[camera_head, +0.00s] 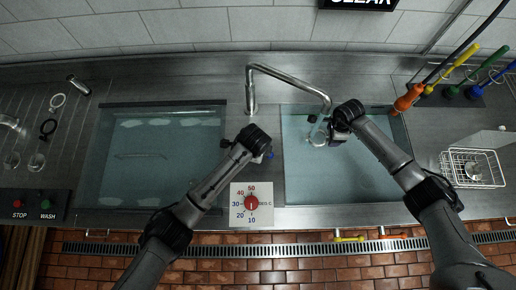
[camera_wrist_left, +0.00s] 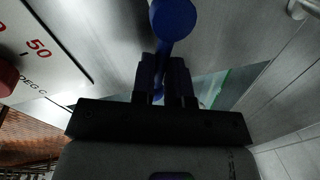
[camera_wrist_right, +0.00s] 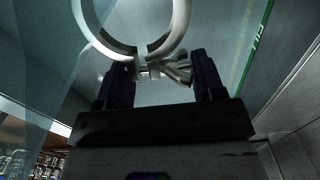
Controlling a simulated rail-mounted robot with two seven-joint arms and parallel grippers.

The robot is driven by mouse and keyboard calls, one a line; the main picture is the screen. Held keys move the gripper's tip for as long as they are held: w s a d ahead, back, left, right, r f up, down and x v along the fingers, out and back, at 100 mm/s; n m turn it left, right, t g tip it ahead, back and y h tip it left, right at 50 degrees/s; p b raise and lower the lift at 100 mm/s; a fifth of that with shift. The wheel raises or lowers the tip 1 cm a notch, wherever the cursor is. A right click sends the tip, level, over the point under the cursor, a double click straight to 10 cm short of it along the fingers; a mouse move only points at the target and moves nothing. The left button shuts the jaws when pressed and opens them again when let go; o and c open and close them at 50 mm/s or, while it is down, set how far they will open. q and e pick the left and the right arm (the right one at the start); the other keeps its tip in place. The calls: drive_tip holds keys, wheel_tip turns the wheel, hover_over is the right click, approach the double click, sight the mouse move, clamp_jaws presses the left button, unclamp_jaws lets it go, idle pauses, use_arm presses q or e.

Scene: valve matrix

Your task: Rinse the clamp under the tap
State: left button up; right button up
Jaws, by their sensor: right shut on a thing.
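The clamp (camera_head: 318,134), a pale ring with a metal wing-nut fastening, is held by my right gripper (camera_head: 341,121) over the right basin. In the right wrist view the clamp's ring (camera_wrist_right: 135,50) stands beyond the fingers, with its fastening between them. The tap (camera_head: 290,78) arches from the back ledge, its spout end just above the clamp; I cannot tell if water runs. My left gripper (camera_head: 262,150) is at a blue lever (camera_head: 266,157) left of this basin. In the left wrist view the lever's round end (camera_wrist_left: 174,18) shows past nearly closed fingers; their grip is unclear.
The left basin (camera_head: 97,150) holds liquid. A temperature dial (camera_head: 251,203) sits in front of my left gripper. A wire basket (camera_head: 474,168) and coloured brushes (camera_head: 455,65) stand at right. Stop and wash buttons (camera_head: 33,204) are at far left.

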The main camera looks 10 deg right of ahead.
use_arm(q)
drive_tip(key=o, duration=0.5)
drive_tip(key=r, duration=0.4)
drive_tip(key=s+r, duration=0.1)
drive_tip(key=r, duration=0.3)
drive_tip(key=s+a+r, duration=0.1)
drive_tip(key=r, duration=0.2)
drive_tip(key=shift+r, duration=0.4)
